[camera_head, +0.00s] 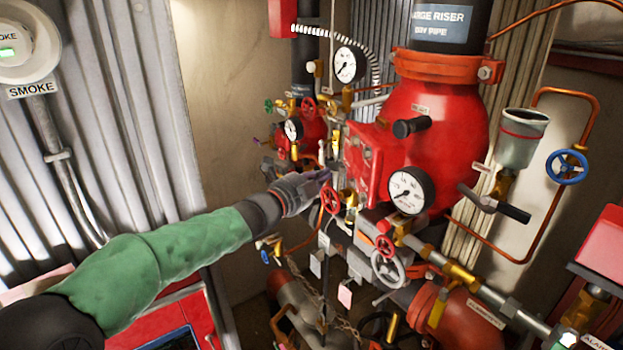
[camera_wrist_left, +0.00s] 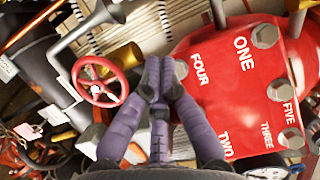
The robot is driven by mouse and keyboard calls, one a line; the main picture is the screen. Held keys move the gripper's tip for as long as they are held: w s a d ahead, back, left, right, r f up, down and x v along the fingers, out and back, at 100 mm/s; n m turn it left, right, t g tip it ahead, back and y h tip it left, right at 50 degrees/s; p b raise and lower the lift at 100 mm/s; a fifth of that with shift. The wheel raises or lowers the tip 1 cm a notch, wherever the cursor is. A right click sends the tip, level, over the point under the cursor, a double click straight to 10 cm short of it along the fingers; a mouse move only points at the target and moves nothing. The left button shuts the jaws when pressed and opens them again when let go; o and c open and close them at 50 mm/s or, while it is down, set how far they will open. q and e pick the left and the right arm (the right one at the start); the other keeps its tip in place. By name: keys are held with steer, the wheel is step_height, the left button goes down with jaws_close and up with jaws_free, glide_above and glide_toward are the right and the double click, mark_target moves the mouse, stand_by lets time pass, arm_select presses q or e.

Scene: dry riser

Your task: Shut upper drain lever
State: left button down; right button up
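My left gripper (camera_head: 322,177) reaches in from the left, in front of the red riser valve's bolted cover (camera_head: 362,160). In the left wrist view its purple fingers (camera_wrist_left: 160,75) are drawn together at the tips, with nothing clearly seen between them. The cover's numbered face (camera_wrist_left: 225,85) is just right of the fingers. A black-handled lever (camera_head: 410,127) sticks out of the red body above the gauge. Another black-gripped lever (camera_head: 500,205) sits below the grey cup. I cannot tell which is the upper drain lever. My right gripper is not in view.
A red handwheel (camera_head: 331,200) is close below the gripper; a red handwheel also shows left of the fingers (camera_wrist_left: 100,82). A gauge (camera_head: 411,190), a grey handwheel (camera_head: 388,268) and copper pipes crowd the area. The beige wall (camera_head: 225,110) behind my arm is bare.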

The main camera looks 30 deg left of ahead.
mark_target(323, 164)
arm_select(q)
steer(key=w, duration=0.3)
steer(key=shift+w+d+p, duration=0.3)
steer(key=shift+p, duration=0.05)
steer(key=shift+w+a+p, duration=0.45)
steer(key=shift+a+p, duration=0.05)
steer(key=shift+a, duration=0.15)
steer(key=shift+w+a+p, duration=0.4)
steer(key=shift+a+p, duration=0.05)
steer(key=shift+a, duration=0.15)
steer(key=shift+w+a, duration=0.1)
steer(key=shift+a, duration=0.45)
steer(key=shift+w, duration=0.1)
steer(key=shift+f, duration=0.1)
